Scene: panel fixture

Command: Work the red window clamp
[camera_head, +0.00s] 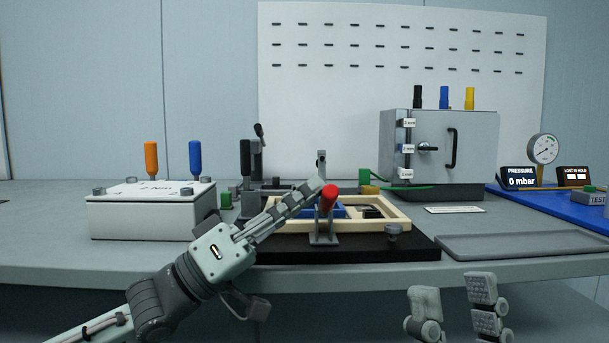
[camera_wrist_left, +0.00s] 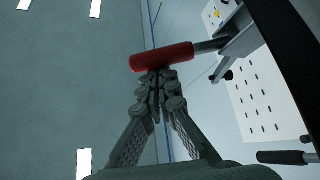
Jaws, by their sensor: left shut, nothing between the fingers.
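The red window clamp's handle (camera_head: 328,198) stands raised above its grey metal bracket (camera_head: 323,238) at the front of the cream frame (camera_head: 283,228). In the left wrist view the red handle (camera_wrist_left: 162,56) lies across, just beyond the fingertips, with its metal arm running to the right. My left gripper (camera_head: 314,188) is shut and empty, its tips right at the handle; I cannot tell whether they touch it. It also shows in the left wrist view (camera_wrist_left: 157,80). My right gripper (camera_head: 454,298) is open and empty at the bottom, in front of the table edge.
A white box (camera_head: 150,214) with orange and blue handles stands left. A black-handled clamp (camera_head: 250,172) stands behind the frame's left side. A grey chamber (camera_head: 440,145) is at the back right. An empty grey tray (camera_head: 520,244) lies front right.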

